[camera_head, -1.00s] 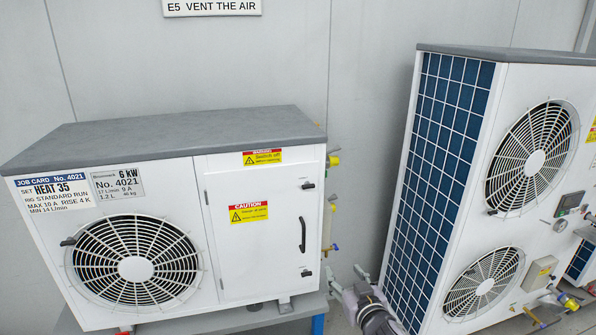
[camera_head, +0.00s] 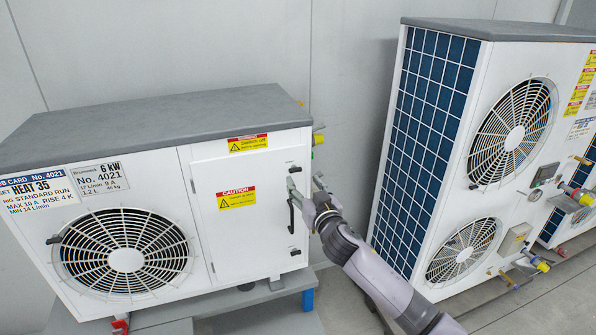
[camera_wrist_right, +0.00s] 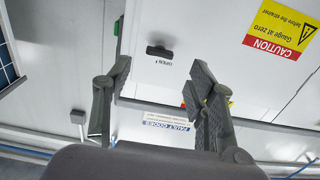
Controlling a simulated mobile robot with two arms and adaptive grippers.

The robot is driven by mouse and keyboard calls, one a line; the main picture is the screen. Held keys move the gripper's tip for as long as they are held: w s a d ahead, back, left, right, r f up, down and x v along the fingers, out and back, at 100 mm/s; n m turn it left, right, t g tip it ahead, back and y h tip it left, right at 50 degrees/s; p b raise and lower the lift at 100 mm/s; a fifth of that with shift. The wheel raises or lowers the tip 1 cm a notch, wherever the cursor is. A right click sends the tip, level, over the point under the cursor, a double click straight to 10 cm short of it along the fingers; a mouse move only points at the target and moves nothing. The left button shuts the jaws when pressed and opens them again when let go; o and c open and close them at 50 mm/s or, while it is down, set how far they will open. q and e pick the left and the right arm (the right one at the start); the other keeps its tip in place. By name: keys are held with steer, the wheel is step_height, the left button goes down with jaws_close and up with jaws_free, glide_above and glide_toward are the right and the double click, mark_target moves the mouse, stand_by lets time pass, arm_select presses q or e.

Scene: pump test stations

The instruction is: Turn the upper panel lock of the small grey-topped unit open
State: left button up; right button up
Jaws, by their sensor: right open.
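The small grey-topped unit (camera_head: 160,112) stands on the left in the head view. The upper panel lock (camera_head: 294,169) is a small dark handle near the door's upper right corner. In the right wrist view, which is upside down, the lock (camera_wrist_right: 160,51) is a horizontal dark bar beside an "OPEN" mark. My right gripper (camera_head: 304,182) is in front of the door's right edge, just below the lock in the head view. Its fingers (camera_wrist_right: 158,68) are spread and empty, with the lock showing between them, apart from both. My left gripper is out of view.
A black door handle (camera_head: 291,214) and a lower lock (camera_head: 293,252) are below. A yellow-capped fitting (camera_head: 318,138) projects from the unit's right side. A taller unit with blue fins (camera_head: 425,140) stands right of a gap that my right arm crosses.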

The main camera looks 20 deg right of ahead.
mark_target(297, 172)
steer(key=shift+w, duration=2.8)
steer(key=shift+c, duration=0.3)
steer(key=c, duration=1.1)
